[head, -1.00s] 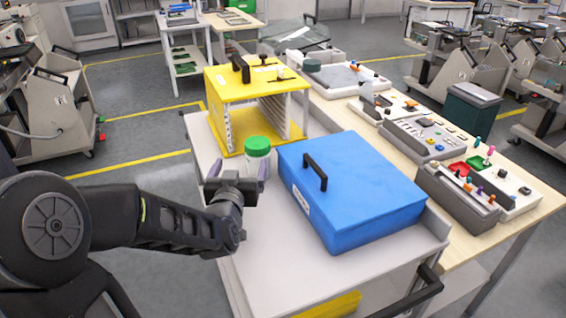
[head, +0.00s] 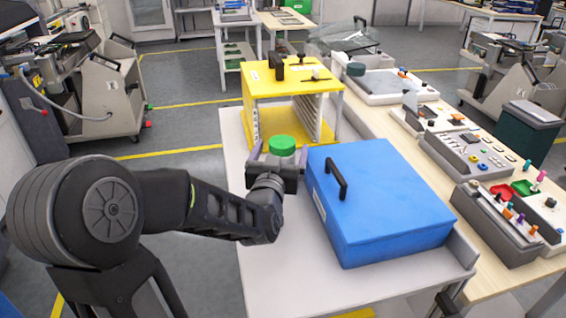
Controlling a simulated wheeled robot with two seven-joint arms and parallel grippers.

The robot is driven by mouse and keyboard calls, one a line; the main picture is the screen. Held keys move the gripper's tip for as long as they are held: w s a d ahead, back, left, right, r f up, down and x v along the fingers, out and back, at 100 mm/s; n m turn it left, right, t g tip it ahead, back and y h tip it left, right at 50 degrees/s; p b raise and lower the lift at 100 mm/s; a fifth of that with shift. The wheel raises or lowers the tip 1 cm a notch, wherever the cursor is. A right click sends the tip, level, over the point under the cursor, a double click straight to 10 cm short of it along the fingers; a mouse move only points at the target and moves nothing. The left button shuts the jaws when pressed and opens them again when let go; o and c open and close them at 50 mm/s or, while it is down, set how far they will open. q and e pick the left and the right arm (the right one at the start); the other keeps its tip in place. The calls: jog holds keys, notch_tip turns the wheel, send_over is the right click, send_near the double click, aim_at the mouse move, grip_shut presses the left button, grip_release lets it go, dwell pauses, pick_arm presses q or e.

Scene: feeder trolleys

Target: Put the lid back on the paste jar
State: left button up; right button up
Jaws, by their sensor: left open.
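The paste jar's green lid (head: 282,144) shows in the head view, on the near side of the yellow rack. The white jar body below it is hidden behind my left gripper. I cannot tell now whether the lid sits fully on the jar. My left gripper (head: 279,155) is open, with one finger to the left of the lid and one to the right. Whether the fingers touch the jar is not visible. My right gripper is not in view.
A blue box (head: 385,205) with a black handle stands close on the right. The yellow rack (head: 290,85) stands just behind. The grey-white trolley top (head: 270,270) is clear in front. A wooden bench (head: 440,170) with several control boxes runs along the right.

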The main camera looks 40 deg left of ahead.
aim_at(284, 136)
pick_arm(q)
jog(key=shift+x, duration=0.85)
jog(key=shift+s, duration=0.1)
jog(key=shift+w+a+p, duration=0.25)
jog(key=shift+w+p, duration=0.1)
jog(key=shift+w, duration=0.05)
jog(key=p+x, duration=0.1)
jog(key=x, duration=0.2)
jog(key=shift+w+a, duration=0.15)
jog(key=shift+a, duration=0.05)
jog(key=shift+w+a, duration=0.2)
jog(key=shift+w, duration=0.2)
jog(key=shift+c, duration=0.3)
jog(key=shift+r, duration=0.1)
grip_shut()
